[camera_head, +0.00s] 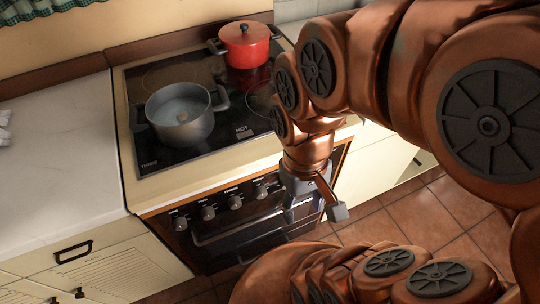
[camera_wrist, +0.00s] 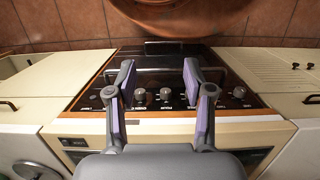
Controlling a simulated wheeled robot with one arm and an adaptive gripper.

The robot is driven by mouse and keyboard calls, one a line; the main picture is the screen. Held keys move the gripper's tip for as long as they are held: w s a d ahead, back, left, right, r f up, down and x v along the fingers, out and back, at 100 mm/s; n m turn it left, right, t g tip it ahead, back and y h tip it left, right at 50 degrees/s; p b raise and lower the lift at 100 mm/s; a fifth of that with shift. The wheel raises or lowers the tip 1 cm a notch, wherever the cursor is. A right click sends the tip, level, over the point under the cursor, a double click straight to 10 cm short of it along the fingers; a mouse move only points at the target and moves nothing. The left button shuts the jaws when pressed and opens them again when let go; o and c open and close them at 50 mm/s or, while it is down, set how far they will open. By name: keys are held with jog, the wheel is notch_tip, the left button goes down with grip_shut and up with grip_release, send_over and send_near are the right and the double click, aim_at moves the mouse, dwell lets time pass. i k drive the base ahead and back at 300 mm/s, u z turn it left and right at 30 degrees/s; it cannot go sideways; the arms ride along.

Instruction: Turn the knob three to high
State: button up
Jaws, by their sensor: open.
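The stove's front panel has a row of several grey knobs. In the head view they are the leftmost knob (camera_head: 181,223), a second (camera_head: 208,212), a third (camera_head: 235,201) and a fourth (camera_head: 261,191) near my gripper. My gripper (camera_head: 314,211) is open and empty, pointing down in front of the panel's right part. In the wrist view, my gripper (camera_wrist: 158,77) has its fingers apart, with a knob (camera_wrist: 140,95) and another knob (camera_wrist: 165,94) showing between them. One more knob (camera_wrist: 239,92) is right of the fingers.
A grey pot (camera_head: 182,118) and a red lidded pot (camera_head: 245,45) stand on the black cooktop (camera_head: 205,145), which bears "THREE" and "HOT" labels. The oven handle (camera_head: 222,232) runs below the knobs. A pale counter (camera_head: 55,150) is at left; tiled floor lies in front.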

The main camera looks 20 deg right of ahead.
aim_at(235, 202)
jog(key=u, duration=0.75)
jog(key=k, duration=0.75)
jog(key=u, duration=1.5)
jog(key=k, duration=1.15)
jog(key=u, duration=0.65)
